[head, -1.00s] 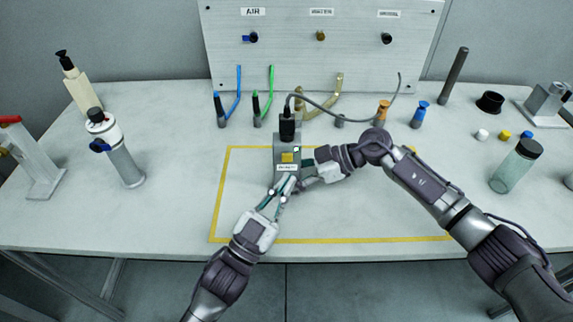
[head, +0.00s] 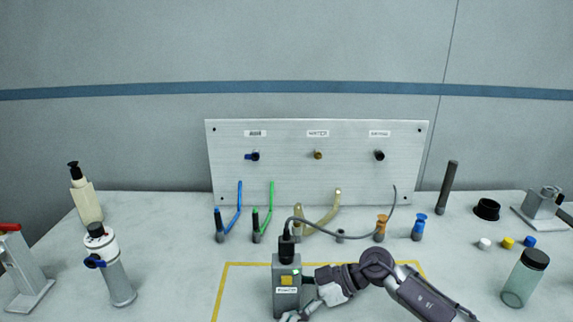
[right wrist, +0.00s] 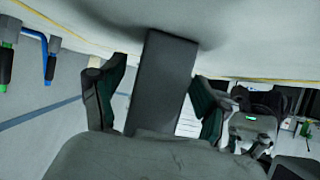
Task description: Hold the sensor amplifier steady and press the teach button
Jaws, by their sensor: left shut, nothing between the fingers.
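The sensor amplifier (head: 287,295) is a grey upright block with a yellow teach button (head: 287,281), a white label and a small green light. It stands at the lower middle in the head view. My right gripper (head: 312,301) is at its right side. In the right wrist view the gripper's two fingers (right wrist: 158,98) straddle the grey amplifier block (right wrist: 165,75), with a visible gap on the left side. Only a pale tip of my left gripper (head: 290,316) shows at the bottom edge, below the label. The left gripper's hand also appears at right in the right wrist view (right wrist: 250,125), shut.
A yellow tape outline (head: 240,264) marks the table. Blue and green tubes (head: 270,208) stand behind it. A bottle (head: 525,278) is at right, a white canister (head: 112,265) at left.

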